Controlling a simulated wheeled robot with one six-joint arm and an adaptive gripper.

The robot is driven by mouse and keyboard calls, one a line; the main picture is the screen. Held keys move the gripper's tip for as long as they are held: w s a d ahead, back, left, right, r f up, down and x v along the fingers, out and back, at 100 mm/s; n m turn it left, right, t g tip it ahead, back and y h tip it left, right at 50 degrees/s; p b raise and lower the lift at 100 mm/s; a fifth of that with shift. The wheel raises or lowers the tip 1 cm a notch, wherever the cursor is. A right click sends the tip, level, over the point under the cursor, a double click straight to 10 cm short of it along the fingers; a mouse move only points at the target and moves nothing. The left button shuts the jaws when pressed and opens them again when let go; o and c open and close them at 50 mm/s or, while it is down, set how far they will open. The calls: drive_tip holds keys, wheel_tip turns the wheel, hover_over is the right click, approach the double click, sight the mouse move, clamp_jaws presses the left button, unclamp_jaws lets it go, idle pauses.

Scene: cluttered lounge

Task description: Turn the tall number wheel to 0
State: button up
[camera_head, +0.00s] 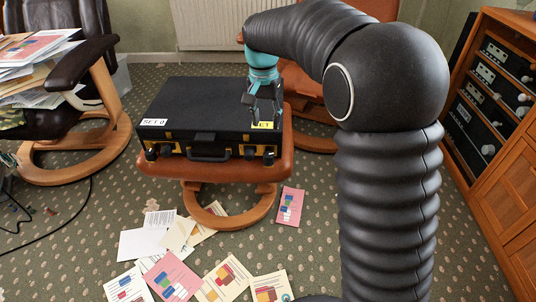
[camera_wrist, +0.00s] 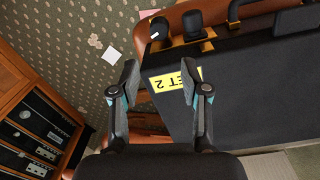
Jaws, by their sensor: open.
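A black case (camera_head: 195,105) lies flat on a brown leather footstool (camera_head: 217,168). A white label (camera_head: 154,122) on its left front reads "SET 0". Dark knobs stand at both front ends, one at the left (camera_head: 151,154) and one at the right (camera_head: 268,158). The wrist view shows two right-end knobs, one with a white mark (camera_wrist: 159,29) and one beside it (camera_wrist: 193,23); I cannot tell which is the tall wheel. My gripper (camera_head: 263,118) is open and empty above the case's right front.
Papers and booklets (camera_head: 172,277) litter the carpet before the footstool. A paper-laden chair (camera_head: 80,90) stands left. A wooden cabinet with black equipment (camera_head: 500,150) stands right. A radiator (camera_head: 215,25) is behind. My arm covers the right middle of the head view.

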sight(268, 154)
drive_tip(key=f+b, duration=0.1)
drive_tip(key=f, duration=0.8)
drive_tip(key=f+b, duration=0.1)
drive_tip(key=f, duration=0.3)
drive_tip(key=shift+s+d+f+b, duration=0.1)
drive_tip(key=shift+d+f+b, duration=0.1)
drive_tip(key=shift+d+b, duration=0.1)
clamp_jaws()
drive_tip(key=shift+n+p, duration=0.4)
drive_tip(key=shift+n, duration=0.2)
drive_tip(key=n+p, duration=0.1)
drive_tip(key=n, duration=0.2)
drive_tip(key=shift+r, duration=0.1)
drive_tip(key=n+p, duration=0.2)
drive_tip(key=n, duration=0.3)
idle(0.3)
